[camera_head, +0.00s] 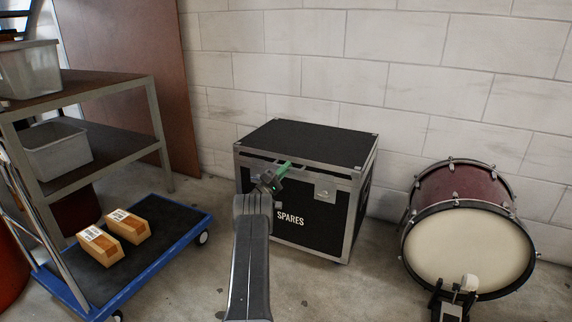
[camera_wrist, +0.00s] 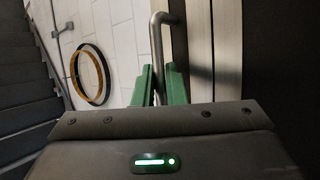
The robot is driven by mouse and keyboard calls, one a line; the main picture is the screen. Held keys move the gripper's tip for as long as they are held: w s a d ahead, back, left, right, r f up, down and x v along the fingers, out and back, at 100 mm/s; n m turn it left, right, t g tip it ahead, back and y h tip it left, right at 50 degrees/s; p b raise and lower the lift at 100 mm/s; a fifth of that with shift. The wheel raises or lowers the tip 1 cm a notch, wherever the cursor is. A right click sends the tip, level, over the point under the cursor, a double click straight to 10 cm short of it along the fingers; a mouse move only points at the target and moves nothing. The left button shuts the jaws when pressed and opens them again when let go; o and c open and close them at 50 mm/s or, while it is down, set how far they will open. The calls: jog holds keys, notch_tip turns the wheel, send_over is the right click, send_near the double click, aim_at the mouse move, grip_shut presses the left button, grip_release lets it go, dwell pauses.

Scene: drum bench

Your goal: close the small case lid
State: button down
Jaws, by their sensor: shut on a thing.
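The small case (camera_head: 318,228) is black with silver edges and the word SPARES on its front, and stands on the floor against the wall. Its black lid (camera_head: 312,145) lies flat or nearly flat on top; I cannot tell whether a thin gap is left at the front. My gripper (camera_head: 277,175) is at the front edge of the lid, left of the middle. In the wrist view its green fingers (camera_wrist: 161,92) are shut on a bent metal handle (camera_wrist: 157,42). In the head view my gripper hides the handle.
A bass drum (camera_head: 466,245) with a pedal (camera_head: 455,295) stands to the right. A blue-edged platform trolley (camera_head: 150,262) with two small boxes (camera_head: 127,225) and a shelf rack (camera_head: 105,150) with grey bins stand to the left. Floor shows between case and drum.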

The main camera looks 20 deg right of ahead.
jog(key=shift+s+d+f, duration=0.1)
jog(key=shift+s+f, duration=0.05)
jog(key=shift+f, duration=0.55)
jog(key=shift+s+d+f, duration=0.1)
jog(key=shift+f, duration=0.6)
jog(key=c, duration=1.5)
grip_release()
jog(key=shift+f, duration=0.2)
jog(key=shift+a, duration=0.1)
jog(key=p+v, duration=0.3)
jog(key=v, duration=1)
jog(key=shift+a+r+p, duration=0.3)
jog(key=shift+p, duration=0.05)
